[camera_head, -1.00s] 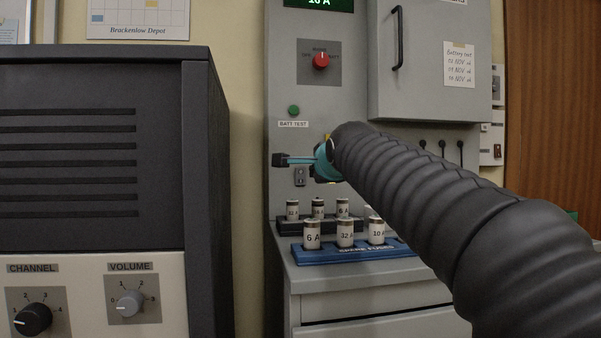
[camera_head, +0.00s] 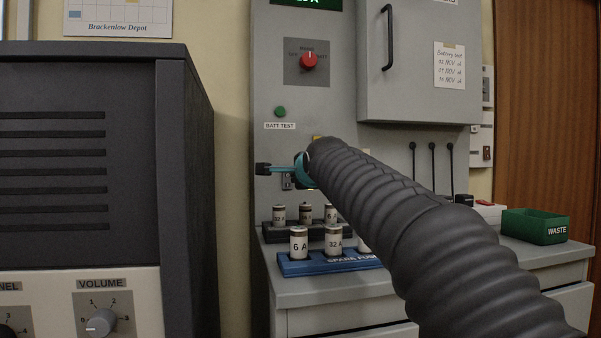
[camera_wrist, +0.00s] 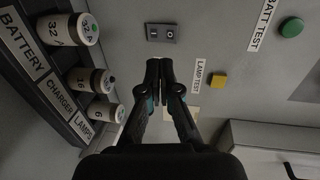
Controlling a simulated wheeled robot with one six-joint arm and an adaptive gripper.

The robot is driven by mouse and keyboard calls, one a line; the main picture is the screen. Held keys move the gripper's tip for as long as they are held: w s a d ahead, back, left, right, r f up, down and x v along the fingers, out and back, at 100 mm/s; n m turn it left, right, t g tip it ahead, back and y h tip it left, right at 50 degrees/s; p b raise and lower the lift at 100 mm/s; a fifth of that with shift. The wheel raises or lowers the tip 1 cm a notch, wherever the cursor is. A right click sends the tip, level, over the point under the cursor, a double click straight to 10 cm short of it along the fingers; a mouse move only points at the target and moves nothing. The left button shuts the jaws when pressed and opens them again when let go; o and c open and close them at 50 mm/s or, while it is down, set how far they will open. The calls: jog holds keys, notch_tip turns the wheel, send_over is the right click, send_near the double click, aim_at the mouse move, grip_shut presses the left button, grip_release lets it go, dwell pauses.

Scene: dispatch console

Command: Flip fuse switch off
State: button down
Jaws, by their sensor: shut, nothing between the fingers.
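A small dark switch plate (camera_wrist: 162,33) with two light marks is on the grey panel in the wrist view, likely the fuse switch. In the head view the switch plate (camera_head: 287,182) is partly covered by my gripper. My gripper (camera_wrist: 160,68) is shut and empty, its fingertips together just below the switch in the wrist view. No contact can be made out. In the head view my gripper (camera_head: 285,170) shows as teal and black parts in front of the panel; the arm hides much of it. The switch's position cannot be read.
A yellow LAMP TEST button (camera_wrist: 219,81) and a green BATT TEST button (camera_wrist: 291,27) are near the switch. A fuse rack (camera_wrist: 45,75) is close on the left. A blue spare-fuse tray (camera_head: 292,268) and a green WASTE bin (camera_head: 530,228) stand on the counter.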

aim_at(289, 176)
jog(key=x, duration=0.2)
jog(key=p+x, duration=0.1)
jog(key=x, duration=0.2)
jog(key=r+p+x, duration=0.1)
jog(key=x, duration=0.2)
jog(key=shift+w+r, duration=0.1)
jog(key=shift+w, duration=0.15)
